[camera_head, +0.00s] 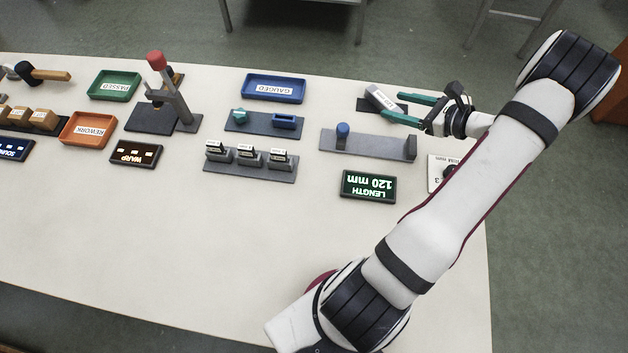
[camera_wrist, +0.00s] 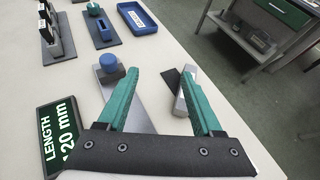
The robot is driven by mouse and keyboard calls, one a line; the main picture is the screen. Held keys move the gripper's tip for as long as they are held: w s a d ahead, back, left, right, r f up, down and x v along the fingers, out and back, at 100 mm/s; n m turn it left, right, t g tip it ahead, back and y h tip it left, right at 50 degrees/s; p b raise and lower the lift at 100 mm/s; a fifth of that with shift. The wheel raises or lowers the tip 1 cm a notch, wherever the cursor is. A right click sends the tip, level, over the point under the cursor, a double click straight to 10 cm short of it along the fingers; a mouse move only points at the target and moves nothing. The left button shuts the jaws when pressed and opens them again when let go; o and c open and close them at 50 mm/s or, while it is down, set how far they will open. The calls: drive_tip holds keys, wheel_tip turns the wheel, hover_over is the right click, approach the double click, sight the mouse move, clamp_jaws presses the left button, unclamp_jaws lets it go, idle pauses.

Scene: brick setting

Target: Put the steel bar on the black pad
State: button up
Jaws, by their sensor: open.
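The steel bar (camera_head: 380,98) is a pale grey block with a white label. It lies across the black pad (camera_head: 396,108), which shows at its sides. In the wrist view the bar (camera_wrist: 181,106) is just left of my right-hand finger and partly hidden by it; the black pad (camera_wrist: 171,79) shows left of the bar. My gripper (camera_head: 391,106) has two green fingers spread apart, with nothing clamped between them. Its tips are close to the bar in the head view. In the wrist view the open gripper (camera_wrist: 158,74) has the bar nearer its right-hand finger. I cannot tell whether they touch.
A grey gauge plate (camera_head: 370,145) with a blue knob (camera_head: 343,131) and an end block lies in front of the pad. A LENGTH display (camera_head: 368,187) reads 120 mm. A blue GAUGED tray (camera_head: 275,87) stands to the left. The table's right edge is close.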

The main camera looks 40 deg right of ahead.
drive_tip(key=w+a+r+n+g+y, duration=0.2)
drive_tip(key=a+r+n, duration=0.15)
drive_tip(key=a, duration=0.35)
drive_tip(key=w+a+r+n+g+y, duration=0.1)
drive_tip(key=w+a+r+n+g, duration=0.2)
drive_tip(key=a, duration=0.5)
drive_tip(key=w+a+r+n+g+y, duration=0.1)
drive_tip(key=a+r+n+g+y, duration=0.2)
drive_tip(key=a, duration=0.4)
drive_tip(key=s+a+r+n+g+h, duration=0.25)
drive_tip(key=s+a+n, duration=0.35)
drive_tip(key=a, duration=0.5)
drive_tip(key=s+a+n+g+h, duration=0.2)
drive_tip(key=s+a+n+h, duration=0.2)
drive_tip(key=s+n, duration=0.7)
drive_tip(key=shift+s+a+r+n, duration=0.25)
drive_tip(key=shift+s+a+n, duration=0.1)
drive_tip(key=shift+s+a, duration=0.65)
drive_tip(key=shift+g+h, duration=0.25)
